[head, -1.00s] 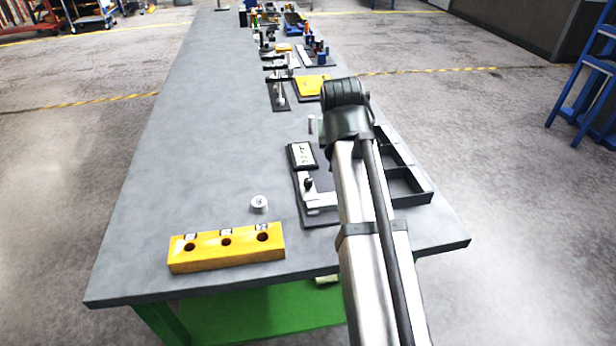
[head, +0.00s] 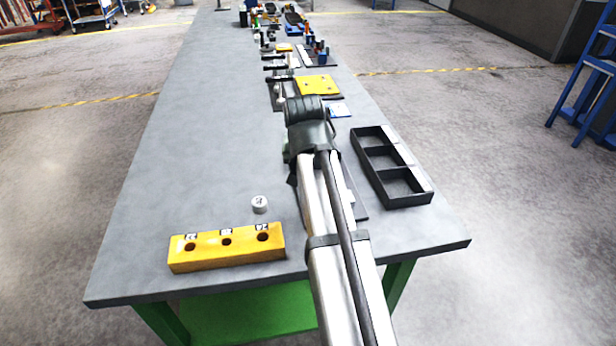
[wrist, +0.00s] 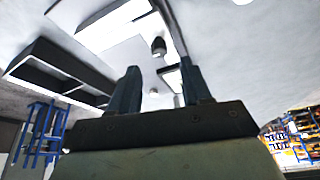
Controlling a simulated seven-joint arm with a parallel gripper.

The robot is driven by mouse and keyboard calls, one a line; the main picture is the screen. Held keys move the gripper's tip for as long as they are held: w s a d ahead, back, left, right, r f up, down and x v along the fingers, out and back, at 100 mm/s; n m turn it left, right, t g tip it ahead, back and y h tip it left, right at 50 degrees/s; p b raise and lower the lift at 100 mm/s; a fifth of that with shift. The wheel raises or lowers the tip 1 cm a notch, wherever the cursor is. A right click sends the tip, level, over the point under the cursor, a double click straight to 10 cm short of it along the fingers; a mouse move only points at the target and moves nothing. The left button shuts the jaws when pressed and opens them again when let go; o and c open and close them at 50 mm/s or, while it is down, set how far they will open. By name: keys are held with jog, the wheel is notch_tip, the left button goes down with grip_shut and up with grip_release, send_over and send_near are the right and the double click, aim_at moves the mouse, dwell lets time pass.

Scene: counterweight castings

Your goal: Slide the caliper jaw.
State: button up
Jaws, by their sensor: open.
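I cannot tell whether a finger touches the caliper.
A black tray with compartments (head: 411,201) stands right of the mat. A yellow block with holes (head: 205,257) and a small silver weight (head: 259,204) sit to the left, towards the front edge. A yellow plate (head: 318,84) and other items lie farther back. The bench's left side is clear.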

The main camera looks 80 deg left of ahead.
jog(key=shift+x, duration=2.7)
grip_shut()
jog(key=shift+a, duration=0.15)
